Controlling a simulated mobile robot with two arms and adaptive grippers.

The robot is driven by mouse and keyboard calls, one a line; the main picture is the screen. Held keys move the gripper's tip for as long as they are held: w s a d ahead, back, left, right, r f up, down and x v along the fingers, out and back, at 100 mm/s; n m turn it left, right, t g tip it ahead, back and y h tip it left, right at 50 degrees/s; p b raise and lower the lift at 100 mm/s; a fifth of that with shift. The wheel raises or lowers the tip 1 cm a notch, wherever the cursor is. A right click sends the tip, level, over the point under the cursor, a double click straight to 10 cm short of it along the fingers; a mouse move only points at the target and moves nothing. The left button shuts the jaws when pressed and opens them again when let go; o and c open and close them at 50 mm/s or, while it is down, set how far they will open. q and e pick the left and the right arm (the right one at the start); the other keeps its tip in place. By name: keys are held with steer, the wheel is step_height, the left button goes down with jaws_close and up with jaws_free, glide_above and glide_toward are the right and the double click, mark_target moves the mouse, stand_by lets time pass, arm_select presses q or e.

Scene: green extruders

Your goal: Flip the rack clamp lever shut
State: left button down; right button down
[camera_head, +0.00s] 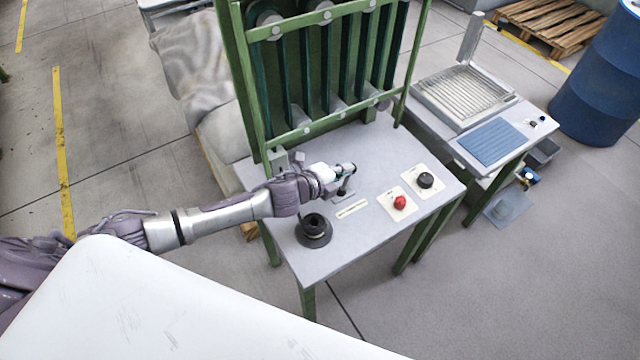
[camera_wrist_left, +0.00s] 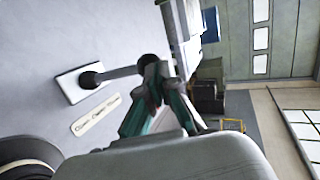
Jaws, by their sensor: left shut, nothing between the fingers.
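The clamp lever (camera_head: 343,188) stands on the grey table top in front of the green rack (camera_head: 330,65). In the left wrist view its rod (camera_wrist_left: 118,73) runs from a pale base plate (camera_wrist_left: 70,87) to a dark ball knob (camera_wrist_left: 149,61). My left gripper (camera_head: 348,168) is above the lever and partly hides it. In the left wrist view its fingers (camera_wrist_left: 157,75) are together and empty, with the tips right at the knob. I cannot tell whether they touch it. My right gripper is not in view.
The grey table (camera_head: 365,240) also bears a label strip (camera_head: 352,208), a red button (camera_head: 399,202), a black knob (camera_head: 425,180) and a black round fixture (camera_head: 313,232) near my left arm. A side table with a blue mat (camera_head: 491,143) stands at right, beside a blue barrel (camera_head: 598,75).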

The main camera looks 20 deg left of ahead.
arm_select(q)
steer(key=shift+w+d, duration=0.15)
steer(key=shift+w, duration=0.1)
steer(key=shift+w+d, duration=0.25)
steer(key=shift+w, duration=0.05)
steer(key=shift+r, duration=0.1)
